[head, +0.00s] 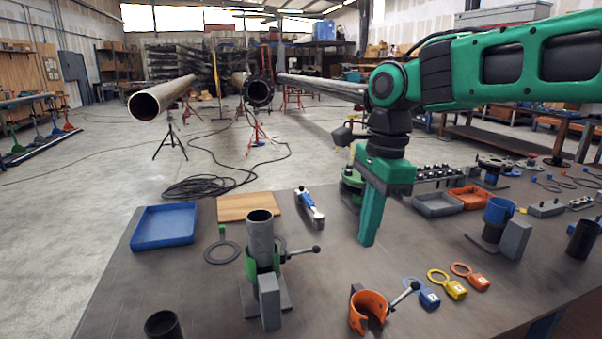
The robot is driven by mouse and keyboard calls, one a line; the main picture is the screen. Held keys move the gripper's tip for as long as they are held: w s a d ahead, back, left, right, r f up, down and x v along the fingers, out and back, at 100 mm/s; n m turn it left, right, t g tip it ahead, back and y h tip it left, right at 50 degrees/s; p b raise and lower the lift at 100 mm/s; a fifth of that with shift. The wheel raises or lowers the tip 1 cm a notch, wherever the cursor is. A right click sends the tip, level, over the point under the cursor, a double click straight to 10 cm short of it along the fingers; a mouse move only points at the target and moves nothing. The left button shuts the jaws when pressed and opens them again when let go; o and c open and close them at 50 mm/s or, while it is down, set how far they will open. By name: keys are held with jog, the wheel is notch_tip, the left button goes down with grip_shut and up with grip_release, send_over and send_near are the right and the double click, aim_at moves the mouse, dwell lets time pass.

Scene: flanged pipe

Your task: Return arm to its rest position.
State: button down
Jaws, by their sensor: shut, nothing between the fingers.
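My green arm (500,72) reaches in from the upper right of the head view and bends down at a dark wrist joint. My gripper (368,240) points straight down over the middle of the dark table (350,290). Its fingers are together and nothing is held. Whether the tip touches the table or hovers just above it, I cannot tell. The gripper partly hides a green, round-based device (350,185) behind it.
A grey pipe piece (260,238) stands upright in a green clamp at the left front. An orange clamp (368,312) and coloured tags (453,288) lie nearer. A blue tray (165,227) sits at the left, grey and orange trays (437,204) at the right.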

jog(key=s+d+f+n, duration=0.4)
jog(key=s+d+f, duration=0.2)
jog(key=s+d, duration=0.4)
jog(key=s+d+f+n+h, duration=0.1)
jog(key=s+d+f+n, duration=0.4)
jog(key=s+d, duration=0.6)
jog(key=d+f, duration=0.2)
jog(key=d, duration=0.5)
jog(key=shift+s+f, duration=0.2)
jog(key=shift+f, duration=0.1)
jog(key=shift+d, duration=0.1)
